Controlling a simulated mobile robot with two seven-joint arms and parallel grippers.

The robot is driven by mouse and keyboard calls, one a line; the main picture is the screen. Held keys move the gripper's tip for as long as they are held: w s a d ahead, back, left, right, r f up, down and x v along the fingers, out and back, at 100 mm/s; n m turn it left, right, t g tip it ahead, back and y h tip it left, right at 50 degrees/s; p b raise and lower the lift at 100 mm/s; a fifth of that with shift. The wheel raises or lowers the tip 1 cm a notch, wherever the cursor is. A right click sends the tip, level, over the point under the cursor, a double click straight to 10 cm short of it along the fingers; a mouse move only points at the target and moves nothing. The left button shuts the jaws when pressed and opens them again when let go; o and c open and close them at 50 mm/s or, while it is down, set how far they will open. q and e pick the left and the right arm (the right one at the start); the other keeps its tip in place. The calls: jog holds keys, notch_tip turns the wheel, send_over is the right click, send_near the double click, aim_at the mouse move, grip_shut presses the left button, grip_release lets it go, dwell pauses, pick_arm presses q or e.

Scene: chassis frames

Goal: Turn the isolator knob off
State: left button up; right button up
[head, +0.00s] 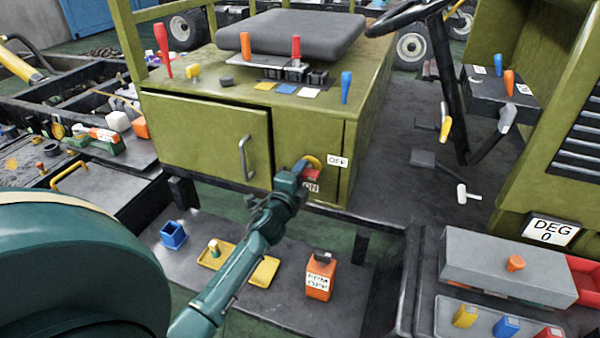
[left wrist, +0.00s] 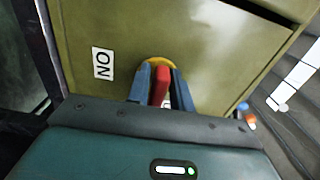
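The isolator knob is a red handle (head: 312,173) on a yellow disc (head: 313,160), low on the front of the olive cabinet. An OFF label (head: 338,161) is to its right and an ON label (head: 311,187) just below, partly covered. My left gripper (head: 303,170) is at the knob and hides part of it. In the left wrist view, the red handle (left wrist: 160,85) stands between my two blue fingers (left wrist: 162,88), with the yellow disc behind. Whether both fingers press on the handle is unclear. A label (left wrist: 103,63) sits left of the knob there. My right gripper is not in view.
The olive cabinet (head: 205,135) carries a seat (head: 290,35) and several coloured levers. Below stand an orange box (head: 320,275), a yellow tray (head: 265,270) and a blue cup (head: 173,235). A grey box (head: 500,262) is at lower right. The floor right of the cabinet is fairly open.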

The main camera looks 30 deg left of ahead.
pick_arm(q)
jog(key=shift+o, duration=1.4)
jog(key=v, duration=1.3)
jog(key=shift+b, duration=0.45)
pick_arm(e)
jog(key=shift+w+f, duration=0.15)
pick_arm(q)
jog(key=shift+d, duration=0.1)
jog(key=s+d+f+n+g+h+p, duration=0.2)
jog(key=s+d+f+n, duration=0.3)
jog(key=d, duration=0.4)
jog(key=s+d+f+n+g+h+p, duration=0.2)
jog(key=s+d+f+n+g+h, duration=0.3)
jog(key=s+d+n, duration=0.2)
jog(key=s+d, duration=0.2)
jog(key=d, duration=0.1)
jog(key=shift+s+d+f+p, duration=0.25)
jog(key=shift+d+f+p, duration=0.05)
jog(key=shift+f+p, duration=0.05)
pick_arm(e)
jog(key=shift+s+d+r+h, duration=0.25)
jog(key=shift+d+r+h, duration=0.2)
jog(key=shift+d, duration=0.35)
